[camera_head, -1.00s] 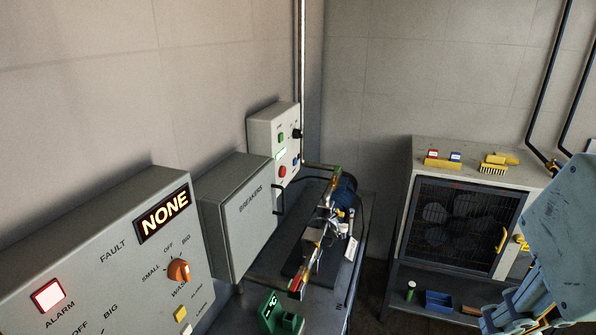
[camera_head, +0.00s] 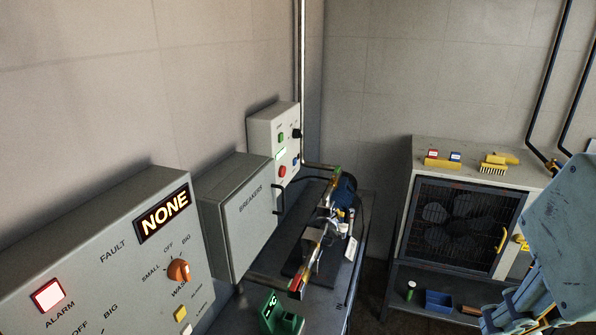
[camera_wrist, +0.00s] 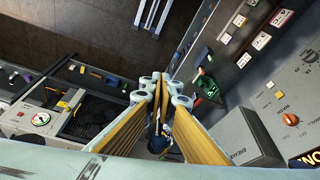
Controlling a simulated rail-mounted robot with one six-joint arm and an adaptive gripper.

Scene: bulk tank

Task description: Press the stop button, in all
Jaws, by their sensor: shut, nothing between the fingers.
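In the head view, a grey control box (camera_head: 261,127) is on the wall at the back corner. On its face are a red button (camera_head: 283,171), which looks like the stop button, a green button (camera_head: 281,137), a lit green strip and a black knob. Its lettering is too small to read. My gripper (camera_wrist: 163,88) shows in the wrist view, shut and empty, with nothing touching its fingertips. It is well away from the control box. I cannot clearly make out the red button in the wrist view.
A breaker box (camera_head: 238,215) stands in front of the control box. A large panel (camera_head: 112,262) reads NONE, with an orange knob (camera_head: 179,270). A pump with pipes (camera_head: 322,230) lies on the bench below. A grilled cabinet (camera_head: 465,225) stands at right, a brush (camera_head: 497,163) on top.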

